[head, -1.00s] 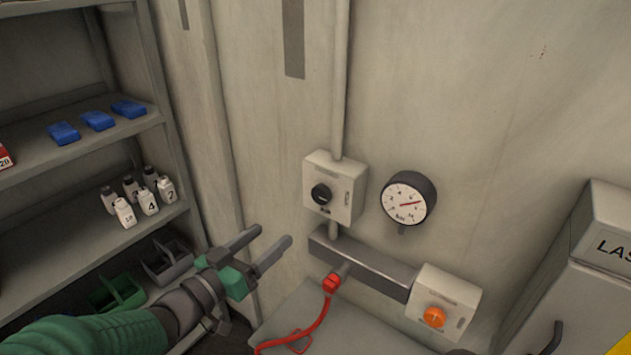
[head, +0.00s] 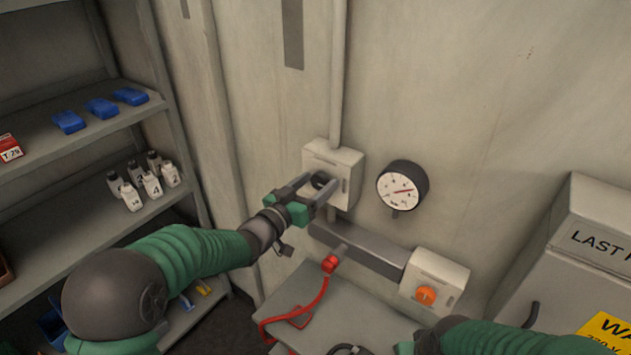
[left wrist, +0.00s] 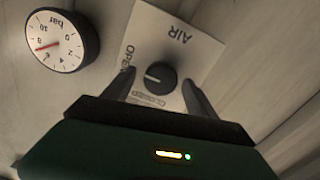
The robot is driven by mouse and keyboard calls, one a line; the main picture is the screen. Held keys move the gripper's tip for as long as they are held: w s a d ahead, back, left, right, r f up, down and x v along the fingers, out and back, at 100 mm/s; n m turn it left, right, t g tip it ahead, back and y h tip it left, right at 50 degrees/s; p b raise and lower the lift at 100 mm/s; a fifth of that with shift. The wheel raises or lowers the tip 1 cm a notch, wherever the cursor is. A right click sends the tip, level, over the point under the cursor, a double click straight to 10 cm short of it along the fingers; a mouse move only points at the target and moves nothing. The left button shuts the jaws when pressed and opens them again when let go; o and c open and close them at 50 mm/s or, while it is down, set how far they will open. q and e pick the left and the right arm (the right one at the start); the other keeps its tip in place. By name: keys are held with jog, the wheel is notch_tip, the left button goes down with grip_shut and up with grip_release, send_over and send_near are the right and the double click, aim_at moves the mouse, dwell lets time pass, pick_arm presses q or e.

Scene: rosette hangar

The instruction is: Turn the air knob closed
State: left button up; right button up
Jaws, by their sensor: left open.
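The black air knob (head: 321,180) sits on a pale box (head: 338,155) on the wall, partly hidden by my gripper in the head view. My left gripper (head: 319,186) is open, with its fingers reaching toward the box on both sides of the knob. In the left wrist view the knob (left wrist: 161,76) lies between the two fingers (left wrist: 160,92), with a visible gap to each. Its white mark points left, toward the OPEN lettering. The box face (left wrist: 178,40) reads AIR. My right gripper is at the bottom edge, mostly cut off.
A pressure gauge (head: 402,187) hangs right of the box. A grey rail (head: 365,248) runs below to another box (head: 434,280) with an orange knob (head: 426,295). A red hose (head: 322,292) hangs from a fitting. Shelves (head: 75,140) stand left; a cabinet (head: 585,245) stands right.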

pick_arm(q)
jog(key=shift+s, duration=0.1)
jog(key=shift+c, duration=1)
jog(key=shift+w+f, duration=0.1)
jog(key=shift+w, duration=0.1)
jog(key=c, duration=1.2)
